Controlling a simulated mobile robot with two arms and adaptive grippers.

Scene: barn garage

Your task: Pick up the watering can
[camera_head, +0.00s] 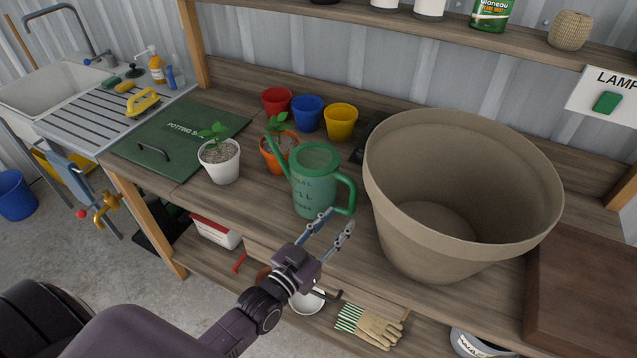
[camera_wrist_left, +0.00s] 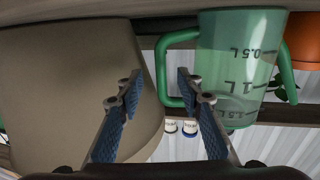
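The green watering can (camera_head: 314,188) stands upright on the wooden bench, its spout to the left and its handle (camera_head: 347,190) to the right. In the left wrist view, which appears upside down, the can (camera_wrist_left: 240,62) shows its litre marks and its handle (camera_wrist_left: 163,72). My left gripper (camera_head: 340,224) is open and empty, just in front of the handle side of the can. In the left wrist view the handle lies in line with the gap between the fingertips (camera_wrist_left: 159,84); I see no contact. My right gripper is not in view.
A large beige pot (camera_head: 430,260) stands close right of the can. An orange pot (camera_head: 271,158) and a white potted plant (camera_head: 222,168) stand to its left. Red, blue and yellow pots (camera_head: 341,122) are behind. A wooden board (camera_head: 585,290) lies far right.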

